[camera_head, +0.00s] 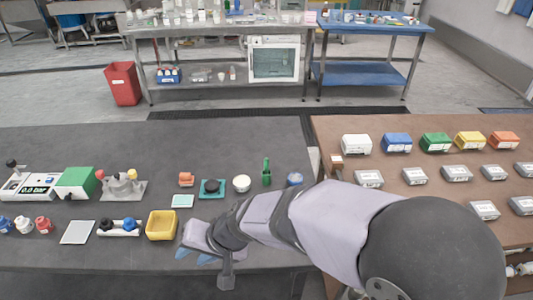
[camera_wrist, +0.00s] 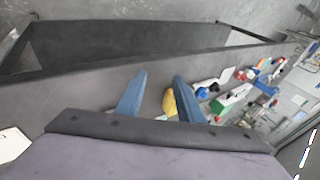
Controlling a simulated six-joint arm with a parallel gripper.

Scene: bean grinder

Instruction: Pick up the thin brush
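I cannot pick out a thin brush for certain in either view. A small upright green item (camera_head: 266,172) stands at the right of the dark table in the head view, but it is too small to tell what it is. My arm hides part of the table's front right.
Near the bin are a grey pad (camera_head: 78,232), a black scale-like block (camera_head: 212,188), a white round cup (camera_head: 242,183) and an orange item (camera_head: 186,179). A brown table (camera_head: 335,131) with several coloured boxes adjoins on the right. The dark table's back is clear.

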